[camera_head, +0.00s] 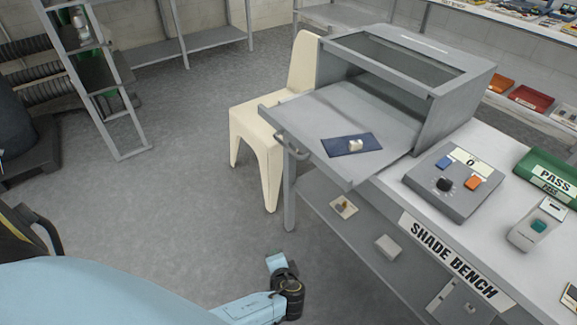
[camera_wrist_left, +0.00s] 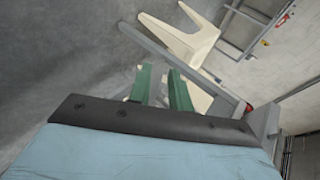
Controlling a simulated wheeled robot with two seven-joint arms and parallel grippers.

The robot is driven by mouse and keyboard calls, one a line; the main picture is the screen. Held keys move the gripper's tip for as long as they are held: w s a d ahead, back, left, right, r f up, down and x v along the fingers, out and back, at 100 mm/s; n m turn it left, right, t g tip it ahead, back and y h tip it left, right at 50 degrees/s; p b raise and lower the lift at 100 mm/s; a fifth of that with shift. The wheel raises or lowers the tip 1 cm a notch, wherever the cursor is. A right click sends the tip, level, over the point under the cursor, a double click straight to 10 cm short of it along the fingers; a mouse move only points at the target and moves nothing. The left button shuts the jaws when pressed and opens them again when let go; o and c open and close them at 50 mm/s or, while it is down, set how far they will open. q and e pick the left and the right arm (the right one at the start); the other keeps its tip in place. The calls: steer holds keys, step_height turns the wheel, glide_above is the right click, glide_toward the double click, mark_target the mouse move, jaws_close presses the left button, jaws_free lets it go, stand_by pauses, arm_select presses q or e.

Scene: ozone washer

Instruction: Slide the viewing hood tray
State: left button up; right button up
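The grey viewing hood (camera_head: 405,75) stands on the bench, with a dark window in its top. Its flat grey tray (camera_head: 310,112) extends out of the open front toward the left, past the bench edge. A thin bar handle (camera_head: 290,146) runs along the tray's outer edge. A dark blue cloth (camera_head: 369,141) with a small white piece (camera_head: 355,145) lies on the tray. In the left wrist view, my left gripper (camera_wrist_left: 159,72) has its two green fingers apart with nothing visible between them.
A cream chair (camera_head: 272,116) stands beside the tray, partly behind it. A grey control box (camera_head: 455,183) with buttons and a green PASS block (camera_head: 547,176) sit on the bench (camera_head: 395,188). A ladder (camera_head: 118,125) stands at left.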

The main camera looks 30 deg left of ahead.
arm_select(q)
steer(key=w+d+r+n+t+y+b, duration=0.1)
steer(key=w+r+t+y, duration=0.1)
steer(key=w+r, duration=0.3)
steer(key=w+r+n+t+y+b, duration=0.1)
steer(key=w+r+t+y, duration=0.15)
steer(key=r, duration=0.45)
steer(key=n+t+y+b, duration=0.1)
steer(key=n+y, duration=0.2)
glide_toward(288, 147)
steer(key=x, duration=1)
steer(key=shift+f, duration=0.3)
arm_select(e)
steer(key=w, duration=0.1)
steer(key=w+d, duration=0.1)
steer(key=w, duration=0.2)
steer(key=shift+w+d+f, duration=0.15)
steer(key=shift+d, duration=0.15)
arm_select(q)
steer(key=shift+c, duration=0.4)
arm_select(e)
steer(key=shift+t, duration=0.3)
arm_select(q)
jaws_close()
